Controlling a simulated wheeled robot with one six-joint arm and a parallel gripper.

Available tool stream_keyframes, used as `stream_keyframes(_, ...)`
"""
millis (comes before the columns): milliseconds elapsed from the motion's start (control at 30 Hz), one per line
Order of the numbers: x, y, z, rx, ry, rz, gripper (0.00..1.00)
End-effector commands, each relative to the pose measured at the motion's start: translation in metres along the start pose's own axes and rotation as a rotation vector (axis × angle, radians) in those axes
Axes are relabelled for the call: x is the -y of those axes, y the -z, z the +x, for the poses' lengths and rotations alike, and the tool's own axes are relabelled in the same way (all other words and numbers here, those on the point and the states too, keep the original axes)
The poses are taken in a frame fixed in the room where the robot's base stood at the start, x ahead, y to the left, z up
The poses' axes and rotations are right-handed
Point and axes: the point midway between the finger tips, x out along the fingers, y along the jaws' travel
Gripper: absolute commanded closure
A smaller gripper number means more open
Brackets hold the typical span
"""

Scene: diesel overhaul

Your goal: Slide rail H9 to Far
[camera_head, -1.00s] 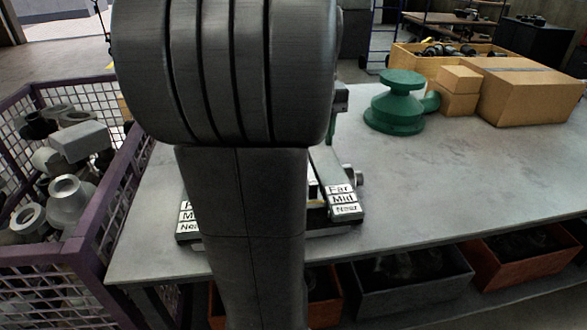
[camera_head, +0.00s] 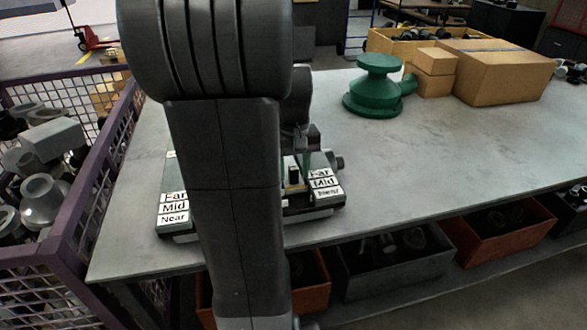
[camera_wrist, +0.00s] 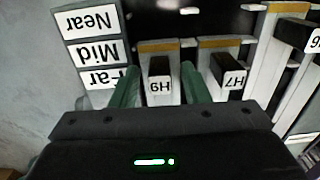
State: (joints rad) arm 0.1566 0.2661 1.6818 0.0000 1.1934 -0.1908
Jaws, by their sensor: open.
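Rail H9's dark slider block (camera_wrist: 159,68) carries a white H9 label in the wrist view. It stands between the two green fingers of my gripper (camera_wrist: 162,90), which is open around it. Whether the fingers touch the block I cannot tell. White Near, Mid and Far labels (camera_wrist: 95,52) run down the left of the rail, upside down in this view. The block appears roughly beside Far, but its exact stop is unclear. In the head view, the rail unit (camera_head: 316,212) sits near the bench's front edge, largely hidden by my arm.
Slider H7 (camera_wrist: 230,75) stands close on the right of H9, with another slider (camera_wrist: 300,35) farther right. On the bench (camera_head: 430,165) are a green flanged part (camera_head: 376,90) and cardboard boxes (camera_head: 500,72). A mesh crate of metal parts (camera_head: 85,190) stands at the left.

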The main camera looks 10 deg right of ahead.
Motion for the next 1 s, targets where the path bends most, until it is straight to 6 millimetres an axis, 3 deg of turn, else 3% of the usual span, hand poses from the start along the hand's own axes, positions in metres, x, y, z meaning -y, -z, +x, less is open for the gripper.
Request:
stream_keyframes(267,0.0,0.0,0.001,0.0,0.0,0.0,0.58)
stream_keyframes(400,0.0,0.0,0.001,0.0,0.0,0.0,0.86)
stream_keyframes(500,0.0,0.0,0.001,0.0,0.0,0.0,1.0)
stream_keyframes(767,0.0,0.005,0.0,0.001,0.0,0.0,1.0)
stream_keyframes(1000,0.0,0.033,-0.001,0.002,0.0,-0.001,1.0)
